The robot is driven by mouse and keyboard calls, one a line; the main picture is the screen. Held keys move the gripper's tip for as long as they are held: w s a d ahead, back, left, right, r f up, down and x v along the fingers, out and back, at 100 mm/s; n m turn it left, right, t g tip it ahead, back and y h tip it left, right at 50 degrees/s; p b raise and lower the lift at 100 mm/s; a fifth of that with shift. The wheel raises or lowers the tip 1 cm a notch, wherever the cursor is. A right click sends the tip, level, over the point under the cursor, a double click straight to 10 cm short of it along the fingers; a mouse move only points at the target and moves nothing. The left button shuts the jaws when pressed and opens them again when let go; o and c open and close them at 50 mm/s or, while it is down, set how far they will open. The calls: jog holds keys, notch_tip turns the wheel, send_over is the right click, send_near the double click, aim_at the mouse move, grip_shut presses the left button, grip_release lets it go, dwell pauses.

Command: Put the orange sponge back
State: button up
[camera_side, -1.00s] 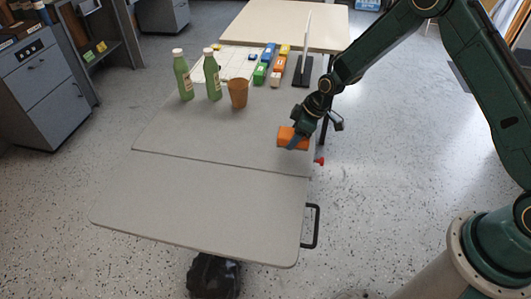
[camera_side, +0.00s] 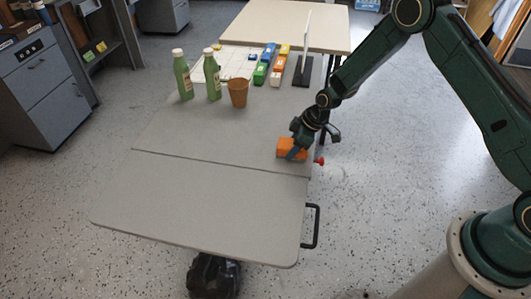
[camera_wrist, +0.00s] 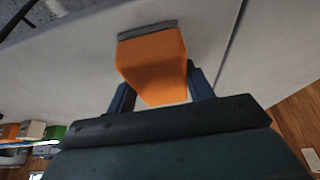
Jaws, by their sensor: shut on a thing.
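The orange sponge (camera_side: 291,149) is at the right side of the grey folding table, close to the table's right edge. My gripper (camera_side: 297,153) is shut on it from above. In the wrist view the sponge (camera_wrist: 153,62) sits between the two blue fingers of my gripper (camera_wrist: 160,98) and shows a dark grey layer along its far edge. The side view does not show clearly whether the sponge touches the tabletop.
Two green bottles (camera_side: 212,77) and a brown cup (camera_side: 238,93) stand toward the back left of the grey table (camera_side: 200,205). Several coloured blocks (camera_side: 270,64) and a black stand with a white upright panel (camera_side: 303,70) are at the back. The table's front half is clear.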

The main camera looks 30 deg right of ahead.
jog(key=o, duration=0.9)
jog(key=shift+o, duration=0.2)
jog(key=shift+r, duration=0.15)
jog(key=v, duration=1.2)
